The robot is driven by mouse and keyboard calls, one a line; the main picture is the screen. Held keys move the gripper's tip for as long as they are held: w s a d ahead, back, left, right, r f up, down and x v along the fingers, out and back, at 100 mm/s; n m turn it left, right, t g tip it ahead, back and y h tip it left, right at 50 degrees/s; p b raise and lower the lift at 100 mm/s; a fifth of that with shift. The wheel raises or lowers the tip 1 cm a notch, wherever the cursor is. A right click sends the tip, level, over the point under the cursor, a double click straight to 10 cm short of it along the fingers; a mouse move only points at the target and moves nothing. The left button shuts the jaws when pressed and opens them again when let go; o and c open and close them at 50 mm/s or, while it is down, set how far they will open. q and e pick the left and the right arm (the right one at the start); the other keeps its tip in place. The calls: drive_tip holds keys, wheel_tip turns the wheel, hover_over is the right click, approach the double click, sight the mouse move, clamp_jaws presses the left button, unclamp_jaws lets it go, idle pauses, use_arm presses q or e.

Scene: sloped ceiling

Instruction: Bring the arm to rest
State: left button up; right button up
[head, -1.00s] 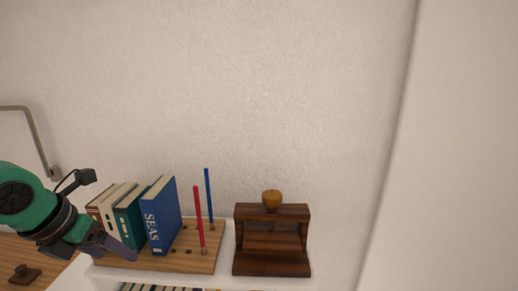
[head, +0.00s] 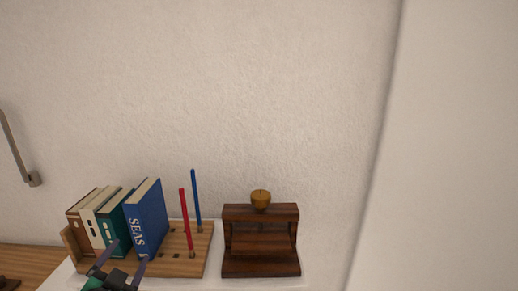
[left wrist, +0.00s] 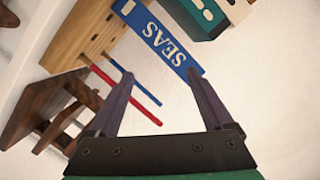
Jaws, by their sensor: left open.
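My left gripper (head: 122,269) is at the bottom left of the head view, in front of the books in the wooden rack. Its two fingers are apart with nothing between them. In the left wrist view the open fingers (left wrist: 158,95) point toward the blue book (left wrist: 160,38) marked SEAS. In the head view that blue book (head: 147,218) leans at the right end of the row, and the gripper covers a little of the rack's front. I cannot tell whether the fingers touch anything. My right gripper is not in view.
The wooden rack (head: 196,266) stands on a white surface (head: 212,284) and holds several books, a red pencil (head: 187,222) and a blue pencil (head: 196,200). A dark wooden stand (head: 260,270) with a yellowish knob-like object (head: 260,199) on top is to its right. A wall rises behind.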

use_arm(q)
drive_tip(key=s+d+f+n+g+h, duration=0.2)
drive_tip(key=s+d+f+g, duration=0.3)
drive_tip(key=s+f, duration=0.5)
drive_tip(key=s+d+f+n+g+h, duration=0.1)
drive_tip(key=s+d+f+n+g, duration=0.1)
drive_tip(key=s+f+g, duration=0.75)
wheel_tip(320, 180, down, 25)
drive_tip(key=s, duration=0.1)
drive_tip(key=s+a+f, duration=0.2)
drive_tip(key=s+f, duration=1.2)
drive_tip(key=s, duration=0.2)
drive_tip(key=shift+s+a+f, duration=0.2)
drive_tip(key=shift+s+a, duration=0.15)
drive_tip(key=shift+a, duration=0.05)
